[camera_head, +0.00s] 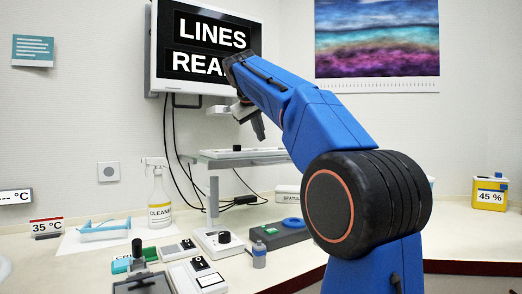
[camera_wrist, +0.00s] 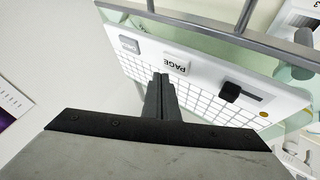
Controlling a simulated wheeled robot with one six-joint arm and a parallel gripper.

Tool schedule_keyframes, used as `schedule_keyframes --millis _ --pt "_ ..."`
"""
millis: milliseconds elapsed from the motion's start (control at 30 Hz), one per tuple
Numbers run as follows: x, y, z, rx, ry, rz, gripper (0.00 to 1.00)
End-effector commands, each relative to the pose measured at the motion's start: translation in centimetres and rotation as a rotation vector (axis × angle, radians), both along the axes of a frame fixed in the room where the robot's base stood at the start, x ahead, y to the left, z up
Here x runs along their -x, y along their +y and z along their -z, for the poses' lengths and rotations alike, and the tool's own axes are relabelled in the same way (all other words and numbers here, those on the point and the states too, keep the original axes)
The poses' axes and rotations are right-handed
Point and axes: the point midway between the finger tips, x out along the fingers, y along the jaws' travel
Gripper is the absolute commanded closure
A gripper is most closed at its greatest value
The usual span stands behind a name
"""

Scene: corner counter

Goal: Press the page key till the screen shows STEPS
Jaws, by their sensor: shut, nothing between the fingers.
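The wall screen (camera_head: 205,80) shows white letters on black, reading LINES with REA below it; my arm hides the rest of the lower word. In the wrist view a white key marked PAGE (camera_wrist: 177,64) sits on a white panel with a printed grid (camera_wrist: 200,98). A grey key (camera_wrist: 129,45) with a small, hard-to-read label lies to its left. My gripper (camera_wrist: 161,78) is shut and empty, its tips just below the PAGE key in the picture; I cannot tell whether they touch the panel. In the head view my gripper (camera_head: 259,128) points down above a raised shelf.
A black knob (camera_wrist: 230,91) stands on the panel right of the PAGE key, and a grey rail (camera_wrist: 220,35) runs along its far side. The raised shelf (camera_head: 235,161) is on a post. A spray bottle (camera_head: 160,208) and several small devices crowd the counter below.

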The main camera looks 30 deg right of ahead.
Motion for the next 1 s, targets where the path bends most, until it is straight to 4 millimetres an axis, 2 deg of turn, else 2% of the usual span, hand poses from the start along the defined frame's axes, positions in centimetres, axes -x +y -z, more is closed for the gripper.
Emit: schedule_keyframes --millis 500,1000 --pt "-0.1 0.0 -3.9 0.0 0.0 0.0 1.0" --pt "0.0 0.0 -4.2 0.0 -0.001 -0.001 1.0"
